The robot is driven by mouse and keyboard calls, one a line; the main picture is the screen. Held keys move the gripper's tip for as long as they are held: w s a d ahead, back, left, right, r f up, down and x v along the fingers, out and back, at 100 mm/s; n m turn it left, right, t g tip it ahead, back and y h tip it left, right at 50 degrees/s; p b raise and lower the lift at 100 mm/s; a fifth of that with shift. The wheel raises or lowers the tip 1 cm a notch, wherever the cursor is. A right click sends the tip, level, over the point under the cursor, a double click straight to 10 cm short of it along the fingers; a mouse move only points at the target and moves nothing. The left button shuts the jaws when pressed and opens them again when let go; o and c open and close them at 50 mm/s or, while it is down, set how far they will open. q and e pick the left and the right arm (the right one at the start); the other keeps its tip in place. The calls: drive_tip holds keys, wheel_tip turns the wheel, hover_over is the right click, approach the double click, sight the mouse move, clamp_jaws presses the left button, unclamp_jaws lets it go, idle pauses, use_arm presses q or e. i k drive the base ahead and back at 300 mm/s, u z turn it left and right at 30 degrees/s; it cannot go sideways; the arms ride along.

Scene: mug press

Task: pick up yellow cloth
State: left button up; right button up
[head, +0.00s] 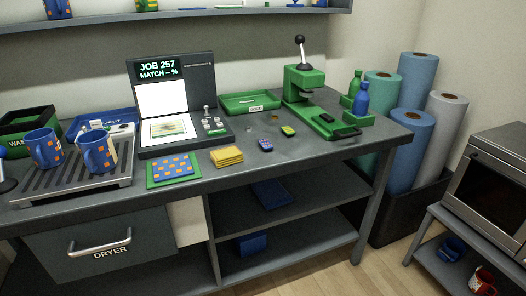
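The yellow cloth (227,156) lies folded on the front part of the dark workbench, right of a green-edged sheet with a blue and orange pattern. Nothing covers it and nothing touches it from above. Neither of my grippers shows in the head view.
The patterned sheet (172,168) lies just left of the cloth. Behind stands a console (173,100) with a lit screen. Two blue mugs (97,152) stand on a rack at left. A green press (304,88) stands at right.

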sight(229, 156)
drive_tip(key=i, duration=0.5)
drive_tip(key=u, duration=1)
